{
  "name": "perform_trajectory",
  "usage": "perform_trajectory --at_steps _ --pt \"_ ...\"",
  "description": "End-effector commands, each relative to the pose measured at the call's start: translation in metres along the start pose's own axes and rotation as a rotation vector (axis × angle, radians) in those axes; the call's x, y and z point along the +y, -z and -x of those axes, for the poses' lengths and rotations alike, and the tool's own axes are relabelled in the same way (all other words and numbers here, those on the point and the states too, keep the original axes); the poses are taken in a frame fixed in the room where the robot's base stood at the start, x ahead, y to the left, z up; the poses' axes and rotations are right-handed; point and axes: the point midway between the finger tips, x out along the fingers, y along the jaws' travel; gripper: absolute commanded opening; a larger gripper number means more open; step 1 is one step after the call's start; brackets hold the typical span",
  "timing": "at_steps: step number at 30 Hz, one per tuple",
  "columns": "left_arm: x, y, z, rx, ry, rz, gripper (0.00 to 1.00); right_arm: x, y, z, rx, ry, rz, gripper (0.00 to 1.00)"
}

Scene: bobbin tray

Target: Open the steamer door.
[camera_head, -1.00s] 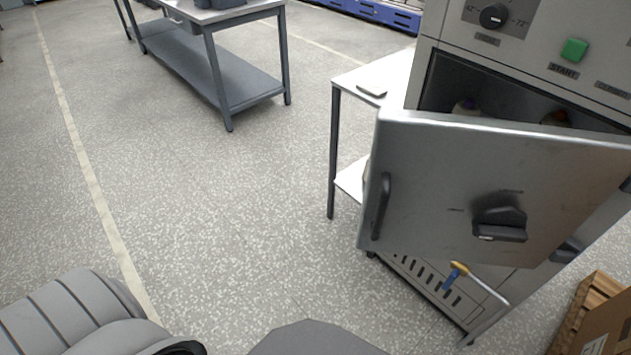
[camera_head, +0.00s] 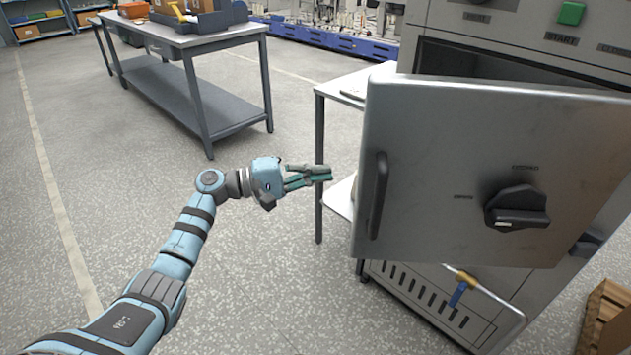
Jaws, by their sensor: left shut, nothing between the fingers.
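The steamer (camera_head: 436,49) stands at the right, a grey metal cabinet. Its door (camera_head: 440,143) stands partly open, with the dark chamber showing above its top edge. The door's outer face has a dark vertical grip handle (camera_head: 377,196) near its left edge and a black turning latch (camera_head: 517,208) right of centre. My left gripper (camera_head: 329,174) is shut and empty, pointing right, a short way left of the door's handle edge and apart from it. What stands inside the chamber is hidden. My right gripper is out of view.
A white side table (camera_head: 342,87) stands behind the door's left edge, close to my left gripper. A grey workbench (camera_head: 185,36) with boxes stands at the back left. A pipe with a blue valve handle (camera_head: 458,294) sits below the door. The floor on the left is clear.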

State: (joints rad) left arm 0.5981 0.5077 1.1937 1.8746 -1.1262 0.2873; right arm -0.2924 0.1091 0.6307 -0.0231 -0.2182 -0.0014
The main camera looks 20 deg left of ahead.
Motion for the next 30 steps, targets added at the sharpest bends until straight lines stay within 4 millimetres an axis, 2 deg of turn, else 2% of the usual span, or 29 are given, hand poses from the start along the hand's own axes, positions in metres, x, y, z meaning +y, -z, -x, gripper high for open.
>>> perform_trajectory --at_steps 9,12,16,30 --pt "-0.001 -0.001 -0.069 -0.001 -0.001 0.001 0.00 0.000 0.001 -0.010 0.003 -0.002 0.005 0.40" --pt "-0.001 -0.019 -0.059 0.001 0.004 -0.001 0.00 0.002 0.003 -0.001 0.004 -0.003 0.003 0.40" --pt "-0.001 -0.033 -0.054 0.002 0.002 0.000 0.00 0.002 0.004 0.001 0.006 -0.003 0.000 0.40" --pt "-0.001 -0.039 -0.053 0.003 0.002 0.002 0.00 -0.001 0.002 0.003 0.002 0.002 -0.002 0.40"
